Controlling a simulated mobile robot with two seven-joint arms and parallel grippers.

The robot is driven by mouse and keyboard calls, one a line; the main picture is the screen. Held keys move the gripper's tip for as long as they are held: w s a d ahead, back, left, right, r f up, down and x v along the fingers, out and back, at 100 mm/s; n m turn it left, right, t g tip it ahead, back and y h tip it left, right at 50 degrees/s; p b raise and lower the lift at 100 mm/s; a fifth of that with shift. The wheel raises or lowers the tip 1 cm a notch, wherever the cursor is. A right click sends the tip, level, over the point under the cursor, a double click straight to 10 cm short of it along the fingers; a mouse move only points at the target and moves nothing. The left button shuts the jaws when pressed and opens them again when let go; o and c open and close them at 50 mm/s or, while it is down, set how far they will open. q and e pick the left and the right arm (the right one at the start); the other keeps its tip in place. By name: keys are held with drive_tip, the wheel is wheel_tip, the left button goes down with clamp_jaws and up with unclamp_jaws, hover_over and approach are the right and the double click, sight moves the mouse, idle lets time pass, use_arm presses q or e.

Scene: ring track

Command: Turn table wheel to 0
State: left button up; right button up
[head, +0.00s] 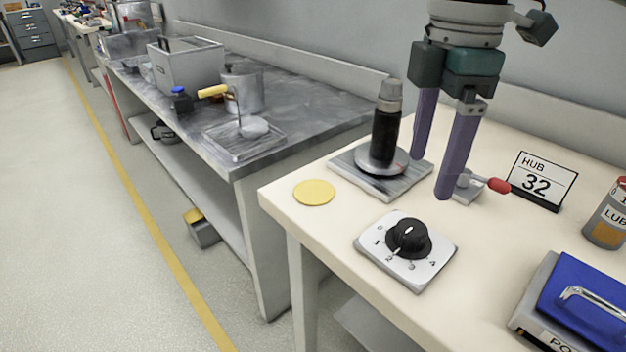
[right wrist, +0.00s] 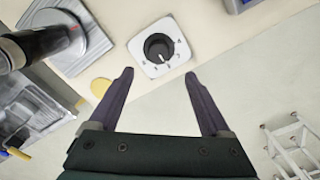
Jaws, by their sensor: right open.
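The table wheel is a black knob (head: 408,238) on a white dial plate (head: 436,262) marked 0 to 4, near the front of the cream table. Its white pointer appears to be by the 2. In the right wrist view the knob (right wrist: 158,48) and its plate (right wrist: 150,69) show beyond my fingertips. My right gripper (head: 431,177) is open and empty, with its purple fingers pointing down, behind the dial and apart from it. It also shows in the right wrist view (right wrist: 158,73), fingers spread wide. My left gripper is not in view.
A black cylinder (head: 385,138) stands on a grey plate (head: 345,166) behind the dial. A yellow disc (head: 314,192) lies left. A red-tipped lever (head: 498,186), a HUB 32 sign (head: 541,182), a can (head: 606,228) and a blue-topped box (head: 590,285) are right.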

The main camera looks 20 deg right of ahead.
sight(414, 227)
use_arm(q)
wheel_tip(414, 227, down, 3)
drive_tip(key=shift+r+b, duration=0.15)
drive_tip(key=shift+b, duration=0.9)
use_arm(e)
wheel_tip(414, 227, down, 10)
drive_tip(key=shift+w+d+f, duration=0.1)
drive_tip(key=shift+c, duration=0.4)
clamp_jaws()
